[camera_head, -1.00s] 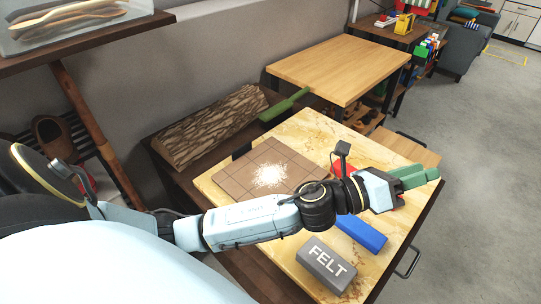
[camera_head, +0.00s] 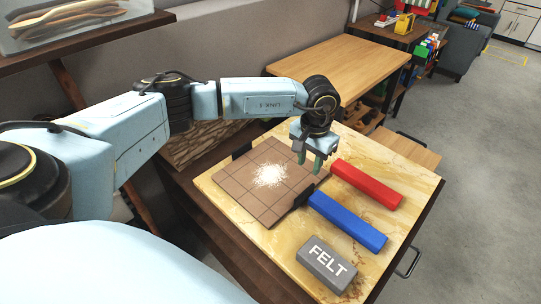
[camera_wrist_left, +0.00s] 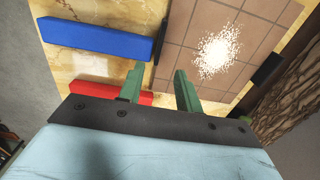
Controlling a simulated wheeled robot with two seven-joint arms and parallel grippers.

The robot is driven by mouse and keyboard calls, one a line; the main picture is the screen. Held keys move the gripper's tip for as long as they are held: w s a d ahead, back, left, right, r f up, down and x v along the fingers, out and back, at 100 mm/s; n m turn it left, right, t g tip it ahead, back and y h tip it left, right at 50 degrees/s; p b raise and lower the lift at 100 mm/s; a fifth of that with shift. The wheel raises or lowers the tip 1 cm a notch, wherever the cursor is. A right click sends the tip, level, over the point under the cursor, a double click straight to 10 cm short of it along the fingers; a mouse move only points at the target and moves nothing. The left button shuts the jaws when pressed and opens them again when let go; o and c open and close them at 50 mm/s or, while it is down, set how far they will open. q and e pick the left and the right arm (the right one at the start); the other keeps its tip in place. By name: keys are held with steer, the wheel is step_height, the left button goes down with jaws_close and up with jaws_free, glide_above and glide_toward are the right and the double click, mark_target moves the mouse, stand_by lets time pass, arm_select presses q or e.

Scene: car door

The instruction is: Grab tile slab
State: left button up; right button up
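The tile slab (camera_head: 238,189) is a brown gridded plate lying on the yellow stone tabletop, with a patch of white powder (camera_head: 269,175) on it. A black piece (camera_head: 303,196) sits at its right edge, and another (camera_head: 242,151) at its far left. My left gripper (camera_head: 312,168), with green fingers, points down above the slab's right edge. In the left wrist view the gripper (camera_wrist_left: 158,86) is open and empty. The near black piece (camera_wrist_left: 160,42) shows between and beyond its fingertips; contact cannot be told. My right gripper is out of view.
A red bar (camera_head: 367,184), a blue bar (camera_head: 347,221) and a grey FELT block (camera_head: 326,264) lie right of the slab. A bark-covered log (camera_head: 202,148) lies behind my left arm. A wooden table (camera_head: 340,68) stands at the back.

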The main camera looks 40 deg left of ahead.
arm_select(q)
glide_above(305, 191)
steer(key=f, duration=0.7)
steer(key=shift+s+d, duration=0.2)
step_height(305, 191, down, 5)
steer(key=shift+w+a+r+b, duration=0.1)
steer(key=shift+a+b, duration=0.05)
steer(key=shift+b, duration=0.2)
jaws_close()
steer(key=shift+w+r, duration=0.1)
stand_by(0.7)
